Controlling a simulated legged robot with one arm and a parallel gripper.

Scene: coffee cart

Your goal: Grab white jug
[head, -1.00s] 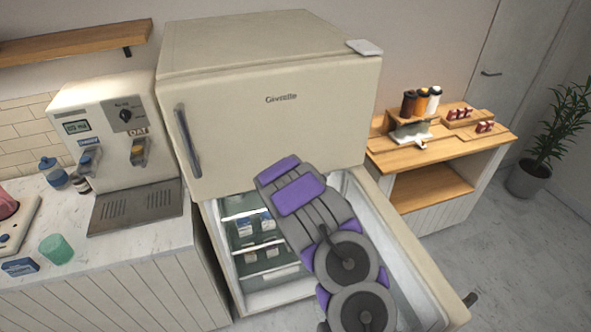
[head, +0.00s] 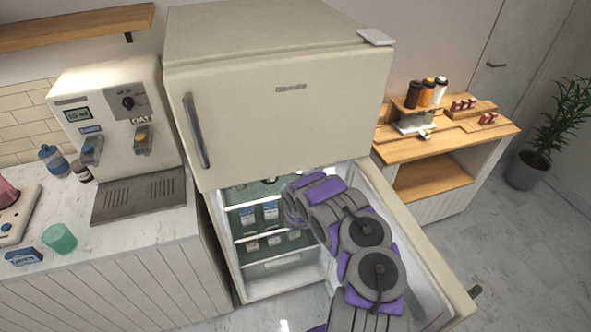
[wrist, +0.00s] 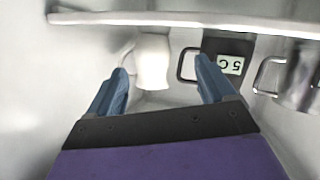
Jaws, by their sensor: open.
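The white jug (wrist: 152,62) shows in the wrist view, upside down in the picture, with its handle toward the left. It lies ahead of my gripper (wrist: 163,72), between the two blue fingertips and nearer the left one. My gripper is open and nothing is held in it. I cannot tell how far the jug is from the fingertips. In the head view my arm reaches into the fridge's open lower compartment (head: 283,290); the gripper and the jug are hidden there.
A shelf edge (wrist: 190,19) crosses the top. In the head view the fridge door (head: 440,290) stands open, right of my arm.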

